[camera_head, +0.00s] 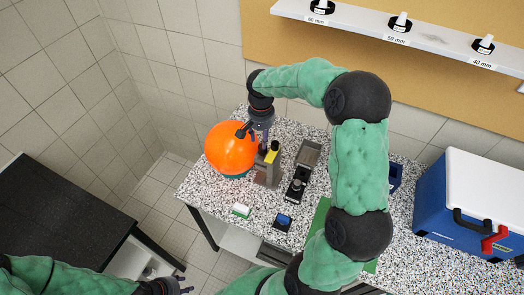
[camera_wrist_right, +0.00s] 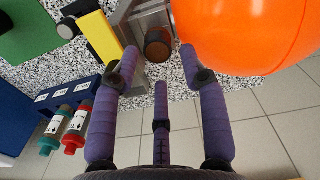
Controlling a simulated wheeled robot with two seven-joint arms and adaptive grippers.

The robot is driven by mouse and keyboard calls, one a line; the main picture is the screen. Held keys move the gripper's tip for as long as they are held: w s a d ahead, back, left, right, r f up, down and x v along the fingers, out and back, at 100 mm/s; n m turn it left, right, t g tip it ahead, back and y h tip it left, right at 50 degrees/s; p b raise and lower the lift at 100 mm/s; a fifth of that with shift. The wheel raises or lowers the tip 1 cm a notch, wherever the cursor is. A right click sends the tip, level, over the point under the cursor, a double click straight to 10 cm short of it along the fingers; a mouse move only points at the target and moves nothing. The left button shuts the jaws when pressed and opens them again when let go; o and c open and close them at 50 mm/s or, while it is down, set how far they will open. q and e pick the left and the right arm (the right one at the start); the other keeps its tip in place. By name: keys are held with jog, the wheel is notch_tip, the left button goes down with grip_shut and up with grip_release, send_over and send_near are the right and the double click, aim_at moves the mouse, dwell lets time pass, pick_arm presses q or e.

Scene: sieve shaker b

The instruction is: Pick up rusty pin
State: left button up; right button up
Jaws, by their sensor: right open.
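A rusty brown cylinder, which looks like the rusty pin (camera_wrist_right: 158,44), shows its round end beside a grey metal fixture (camera_wrist_right: 133,22) in the right wrist view. My right gripper (camera_wrist_right: 159,62) is open and empty, its fingertips spread to either side of the pin's end and apart from it. In the head view, my right gripper (camera_head: 257,136) hangs over the metal fixture (camera_head: 268,178), beside the orange ball; the pin cannot be made out there. My left gripper (camera_head: 172,288) is at the bottom left edge, mostly cut off, away from the table.
An orange ball (camera_head: 229,149) sits close left of the fixture. A yellow block (camera_wrist_right: 99,38) and a blue rack (camera_wrist_right: 62,100) with red and green tubes are nearby. A grey tray (camera_head: 309,153) stands right of the fixture. A blue cooler (camera_head: 448,212) stands far right.

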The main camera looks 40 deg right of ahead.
aim_at(263, 155)
jog(key=f, duration=0.3)
jog(key=shift+s+d+f, duration=0.15)
jog(key=shift+d+f, duration=0.05)
jog(key=shift+f, duration=0.6)
grip_shut()
